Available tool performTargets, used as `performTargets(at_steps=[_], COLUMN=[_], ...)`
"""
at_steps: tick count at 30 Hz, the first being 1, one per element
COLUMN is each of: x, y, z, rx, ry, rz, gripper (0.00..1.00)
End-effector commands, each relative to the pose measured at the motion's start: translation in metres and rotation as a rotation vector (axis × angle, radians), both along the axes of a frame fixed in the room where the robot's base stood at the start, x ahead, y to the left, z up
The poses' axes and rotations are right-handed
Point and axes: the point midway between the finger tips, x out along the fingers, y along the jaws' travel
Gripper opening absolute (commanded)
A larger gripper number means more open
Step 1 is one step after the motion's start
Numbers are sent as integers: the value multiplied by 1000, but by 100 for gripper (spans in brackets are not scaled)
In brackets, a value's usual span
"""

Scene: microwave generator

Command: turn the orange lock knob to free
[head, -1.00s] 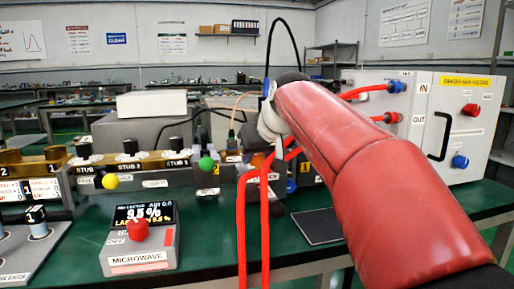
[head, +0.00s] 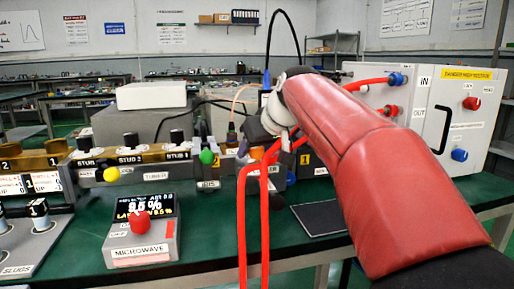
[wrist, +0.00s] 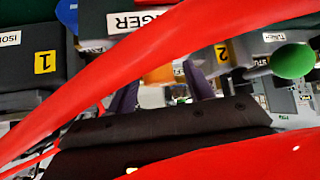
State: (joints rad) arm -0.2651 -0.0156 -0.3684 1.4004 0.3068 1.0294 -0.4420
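An orange part (wrist: 158,74), which looks like the lock knob, shows between and beyond my gripper's two purple fingers in the wrist view. Its pointing direction and any lock or free marking are hidden. My gripper (wrist: 162,80) is open, with one finger on each side of the orange part in the picture. I cannot tell whether either finger touches it. In the head view my gripper (head: 246,147) is small and partly hidden at the end of my red-sleeved arm, among the units at the back of the green bench.
Red hoses (head: 241,215) hang in front of my gripper and cross the wrist view. A green ball knob (head: 207,157) is just left. A microwave control box (head: 142,240) with a red knob stands at the front.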

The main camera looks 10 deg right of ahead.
Motion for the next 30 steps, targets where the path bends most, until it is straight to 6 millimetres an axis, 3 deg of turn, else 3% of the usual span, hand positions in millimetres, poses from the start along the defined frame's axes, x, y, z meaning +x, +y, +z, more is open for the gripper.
performTargets(at_steps=[8,21,30], x=[-2,-46,-53], y=[-1,-13,-15], z=[2,49,55], rx=[1,1,0], ry=[-1,-2,1], rz=[-1,0,0], gripper=[52,52,52])
